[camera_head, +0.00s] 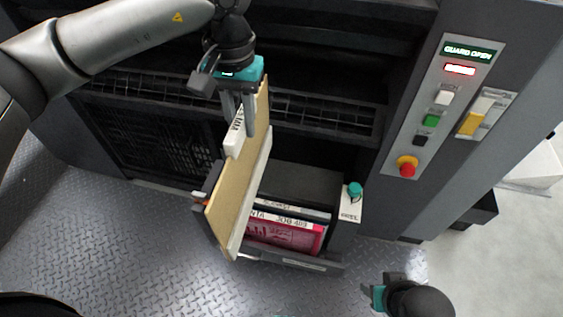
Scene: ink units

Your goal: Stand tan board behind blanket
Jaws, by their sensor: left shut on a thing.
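My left gripper (239,128) is shut on the top of a tan board (230,183). The board hangs steeply tilted, with a white label near the fingers and a paler face on its right. Its lower end is over the left part of an open drawer-like holder (317,265); I cannot tell whether it touches the holder. In the holder stands a magenta panel (290,236) with a white label strip, and darker sheets behind it. I cannot tell which piece is the blanket. My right gripper (379,297) is partly seen at the bottom right, away from the holder.
A dark machine with mesh guards (150,140) stands behind the holder. A control panel (445,100) with a red stop button (407,168) is at the right. A teal knob (354,189) sits right of the holder. The metal tread floor (110,240) at left is clear.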

